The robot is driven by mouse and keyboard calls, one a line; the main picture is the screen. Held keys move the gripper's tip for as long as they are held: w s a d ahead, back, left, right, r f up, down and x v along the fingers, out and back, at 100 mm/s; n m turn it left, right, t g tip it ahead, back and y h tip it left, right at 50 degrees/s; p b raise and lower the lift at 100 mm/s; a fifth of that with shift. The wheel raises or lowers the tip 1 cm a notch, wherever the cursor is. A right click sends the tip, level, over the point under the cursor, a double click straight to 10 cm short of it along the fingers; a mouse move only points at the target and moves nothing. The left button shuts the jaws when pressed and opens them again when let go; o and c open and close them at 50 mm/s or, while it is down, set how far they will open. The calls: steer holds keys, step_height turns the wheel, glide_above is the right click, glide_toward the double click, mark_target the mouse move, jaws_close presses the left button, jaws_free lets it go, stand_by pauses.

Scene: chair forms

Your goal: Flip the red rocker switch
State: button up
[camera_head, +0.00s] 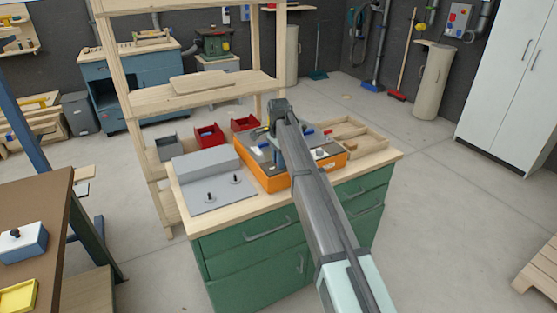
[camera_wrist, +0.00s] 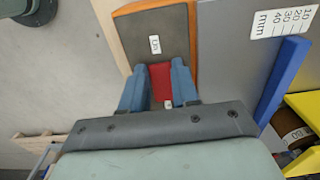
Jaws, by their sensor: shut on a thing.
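The red rocker switch (camera_wrist: 160,80) shows in the wrist view as a red block between the two blue fingers of my gripper (camera_wrist: 157,72). The fingers are closed in on its left and right sides. In the head view the orange box with the grey top (camera_head: 263,181) stands on the workbench.
The workbench (camera_head: 383,160) has a wooden top over green drawers. A grey stepped block (camera_head: 205,163) stands left of the orange box. Red bins (camera_head: 209,135) and a wooden tray (camera_head: 365,137) are behind and right. The wrist view shows a blue bar (camera_wrist: 283,82) at right.

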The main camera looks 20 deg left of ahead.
jaws_close()
steer(key=shift+w+d+r+g+y, duration=0.1)
steer(key=shift+w+d+g+y, duration=0.1)
steer(key=shift+g+y, duration=0.1)
steer(key=shift+w+d+r+g+y, duration=0.1)
steer(key=shift+g+y, duration=0.5)
steer(key=shift+w+d+r+g+y, duration=0.1)
steer(key=shift+g+y, duration=0.5)
steer(key=o, duration=0.9)
jaws_free()
steer(key=v, duration=1.3)
steer(key=shift+r, duration=0.4)
